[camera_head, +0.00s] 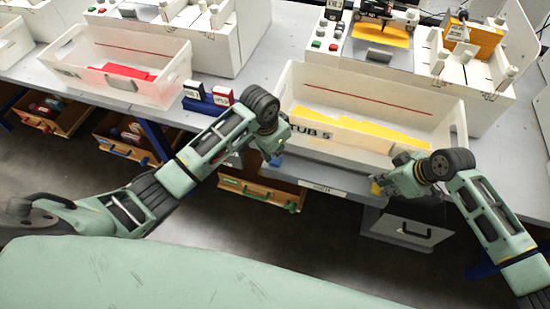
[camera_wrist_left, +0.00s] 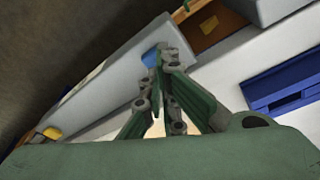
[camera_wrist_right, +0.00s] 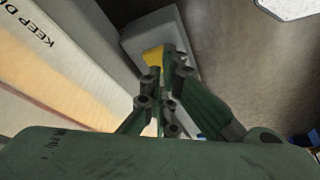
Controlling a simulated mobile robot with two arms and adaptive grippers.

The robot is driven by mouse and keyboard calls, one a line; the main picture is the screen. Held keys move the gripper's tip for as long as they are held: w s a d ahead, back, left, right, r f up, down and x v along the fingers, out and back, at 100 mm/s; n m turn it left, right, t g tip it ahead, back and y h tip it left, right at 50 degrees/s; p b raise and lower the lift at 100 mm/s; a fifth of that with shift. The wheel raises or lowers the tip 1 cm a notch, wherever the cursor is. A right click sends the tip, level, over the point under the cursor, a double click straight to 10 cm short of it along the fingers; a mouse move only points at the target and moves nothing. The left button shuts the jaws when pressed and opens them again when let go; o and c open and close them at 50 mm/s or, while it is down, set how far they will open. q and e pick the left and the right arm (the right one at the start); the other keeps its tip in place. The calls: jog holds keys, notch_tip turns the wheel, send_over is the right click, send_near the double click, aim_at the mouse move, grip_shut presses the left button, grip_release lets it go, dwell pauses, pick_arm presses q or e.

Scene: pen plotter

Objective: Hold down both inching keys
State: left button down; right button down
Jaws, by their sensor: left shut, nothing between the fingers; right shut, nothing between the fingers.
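The blue inching key (camera_head: 276,160) is on the front edge of the bench, left of a small label plate (camera_head: 322,189). The yellow inching key (camera_head: 375,188) is on the same edge, right of the plate. My left gripper (camera_head: 273,152) is shut and empty, its tips at the blue key. In the left wrist view the tips overlap the blue key (camera_wrist_left: 150,58), and the yellow key (camera_wrist_left: 52,133) is further along. My right gripper (camera_head: 383,182) is shut and empty, its tips at the yellow key (camera_wrist_right: 153,57). I cannot tell whether either key is pressed down.
A white tub marked TUB 5 (camera_head: 300,105), with a yellow sheet (camera_head: 375,132) inside, stands behind the keys. Another tub (camera_head: 175,88) holds a red piece. A grey drawer (camera_head: 410,232) and wooden bins (camera_head: 258,190) are below the bench edge. Plotter machines stand behind.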

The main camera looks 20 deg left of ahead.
aim_at(275, 160)
pick_arm(q)
jog(key=shift+f, duration=0.3)
jog(key=shift+f, duration=0.6)
dwell(1.2)
dwell(0.6)
jog(key=shift+r, duration=3.55)
